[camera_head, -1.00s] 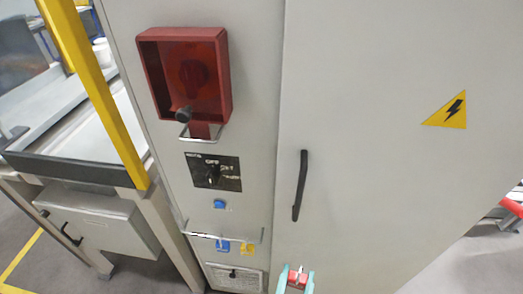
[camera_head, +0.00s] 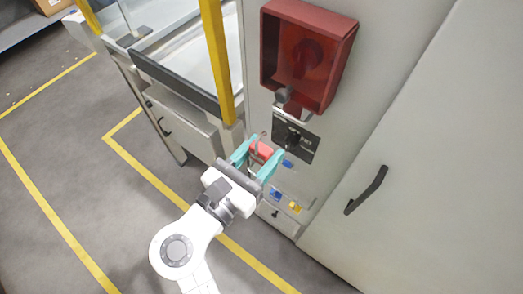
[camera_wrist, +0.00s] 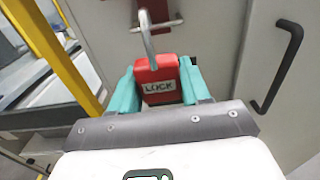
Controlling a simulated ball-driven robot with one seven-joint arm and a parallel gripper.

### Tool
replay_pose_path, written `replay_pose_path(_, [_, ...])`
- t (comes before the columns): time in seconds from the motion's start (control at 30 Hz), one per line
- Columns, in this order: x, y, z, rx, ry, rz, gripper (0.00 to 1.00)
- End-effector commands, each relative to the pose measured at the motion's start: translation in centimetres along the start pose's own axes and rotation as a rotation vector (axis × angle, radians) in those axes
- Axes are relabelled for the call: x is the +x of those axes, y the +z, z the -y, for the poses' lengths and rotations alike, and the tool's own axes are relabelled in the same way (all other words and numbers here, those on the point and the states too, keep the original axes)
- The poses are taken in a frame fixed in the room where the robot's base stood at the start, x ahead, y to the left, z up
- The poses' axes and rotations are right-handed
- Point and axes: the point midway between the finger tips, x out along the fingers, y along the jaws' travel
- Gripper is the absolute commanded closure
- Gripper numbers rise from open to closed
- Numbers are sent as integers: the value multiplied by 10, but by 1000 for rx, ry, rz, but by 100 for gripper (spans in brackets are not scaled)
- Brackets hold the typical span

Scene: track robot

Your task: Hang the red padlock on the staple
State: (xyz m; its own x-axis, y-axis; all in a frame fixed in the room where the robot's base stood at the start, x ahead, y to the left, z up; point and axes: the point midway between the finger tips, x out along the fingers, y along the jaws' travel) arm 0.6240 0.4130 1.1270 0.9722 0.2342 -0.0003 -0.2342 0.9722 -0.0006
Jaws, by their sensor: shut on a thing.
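The red padlock (camera_head: 262,149) is held upright between the teal fingers of my gripper (camera_head: 259,158). In the wrist view the padlock (camera_wrist: 158,70) shows its LOCK label toward me, with its metal shackle pointing up. My gripper (camera_wrist: 157,82) is shut on the sides of its body. A metal loop, apparently the staple (camera_head: 292,117), juts from the cabinet under the red box, up and right of the padlock in the head view. A metal bar, likely the staple (camera_wrist: 166,25), lies behind the shackle in the wrist view. I cannot tell their depth gap.
The red box (camera_head: 308,55) with a dark knob stands above the staple. A black rotary switch (camera_head: 296,138) is below it. The cabinet door handle (camera_head: 367,190) is at right. A yellow post (camera_head: 216,60) stands at left; open floor lies in front.

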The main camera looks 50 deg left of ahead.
Motion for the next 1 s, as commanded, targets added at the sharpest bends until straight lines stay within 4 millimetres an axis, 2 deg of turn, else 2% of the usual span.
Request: replay_pose_path(1.0, [74, -2, 1, 1, -1, 1, 85])
